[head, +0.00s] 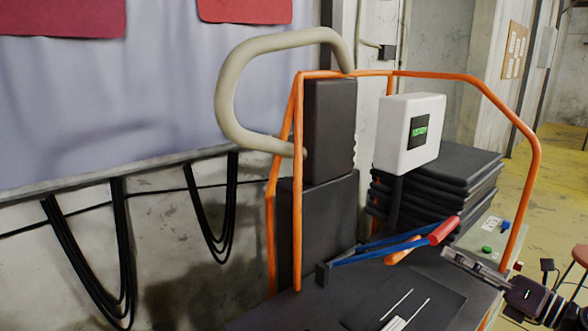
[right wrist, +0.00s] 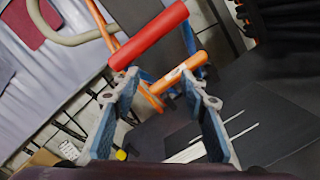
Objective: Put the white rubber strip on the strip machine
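The machine stands inside an orange tube frame (head: 528,140) and has a black bed (head: 350,300). Its blue lever arms (head: 375,250) carry a red handle (head: 444,230) and an orange one (head: 402,252). Thin white strips (head: 405,312) lie on a dark plate on the bed; a wider white piece shows at the near end. In the right wrist view the strips (right wrist: 238,132) lie beyond the right finger. My right gripper (head: 452,258) is open beside the handles; its fingers (right wrist: 160,82) spread with the handles showing ahead. Contact cannot be told. My left gripper is out of view.
A white box with a green display (head: 398,150) stands on a post above the bed, before a stack of black slabs (head: 455,170). A beige hose (head: 225,85) curves at the upper left. Small coloured buttons (head: 487,249) sit at the right.

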